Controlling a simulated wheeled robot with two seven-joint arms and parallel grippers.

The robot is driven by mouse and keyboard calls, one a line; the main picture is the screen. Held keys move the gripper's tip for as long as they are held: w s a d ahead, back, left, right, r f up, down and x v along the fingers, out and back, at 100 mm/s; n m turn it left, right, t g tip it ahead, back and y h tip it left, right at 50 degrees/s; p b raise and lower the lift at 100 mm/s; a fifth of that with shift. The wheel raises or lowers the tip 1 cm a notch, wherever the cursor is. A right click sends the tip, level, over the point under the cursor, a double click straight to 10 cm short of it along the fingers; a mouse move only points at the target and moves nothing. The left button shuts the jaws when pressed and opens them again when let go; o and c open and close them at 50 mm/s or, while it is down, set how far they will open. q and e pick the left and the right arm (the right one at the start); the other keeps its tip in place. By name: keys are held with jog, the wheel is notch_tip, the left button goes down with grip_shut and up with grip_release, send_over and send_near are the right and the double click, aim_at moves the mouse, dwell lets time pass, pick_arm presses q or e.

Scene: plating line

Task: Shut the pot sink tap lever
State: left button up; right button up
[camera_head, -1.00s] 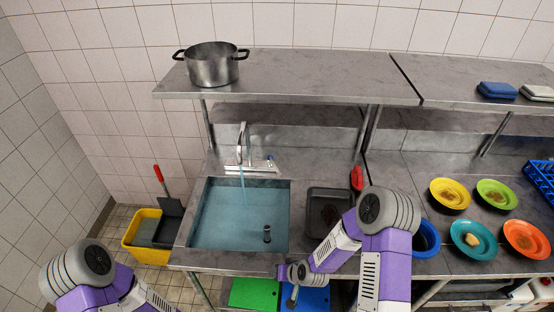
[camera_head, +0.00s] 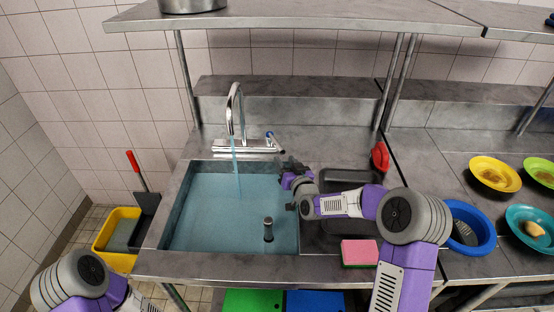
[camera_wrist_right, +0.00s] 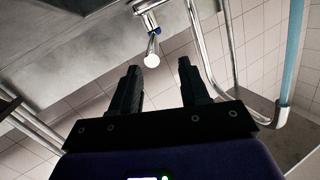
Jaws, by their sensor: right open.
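The chrome tap (camera_head: 236,115) stands behind the pot sink (camera_head: 166,222), and a blue stream of water (camera_head: 237,180) runs from its spout into the filled basin. Its lever (camera_head: 271,139), with a blue mark, is at the right end of the tap base. In the right wrist view the lever (camera_wrist_right: 151,58) ends in a pale round tip, seen beyond and between my fingertips. My right gripper (camera_head: 284,167) is open and empty, just in front of and right of the lever, apart from it. It also shows in the wrist view (camera_wrist_right: 158,65). My left gripper is out of view.
A dark tray basin (camera_head: 345,180) lies right of the sink under my right arm. A pink-and-green sponge (camera_head: 360,252) is at the front edge. A red object (camera_head: 380,156) and blue tub (camera_head: 470,230) stand further right. A shelf (camera_head: 300,22) hangs above.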

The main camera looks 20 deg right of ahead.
aim_at(279, 145)
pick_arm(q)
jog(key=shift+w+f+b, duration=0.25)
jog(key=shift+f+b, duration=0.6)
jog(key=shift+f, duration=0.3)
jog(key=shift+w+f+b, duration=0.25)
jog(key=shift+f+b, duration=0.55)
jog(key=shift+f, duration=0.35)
pick_arm(e)
jog(key=shift+t, duration=0.6)
jog(key=shift+w+d+f, duration=0.1)
jog(key=shift+w+f, duration=0.05)
jog(key=shift+w, duration=2.2)
jog(key=shift+w+f, duration=0.15)
jog(key=shift+w, duration=2.2)
grip_shut()
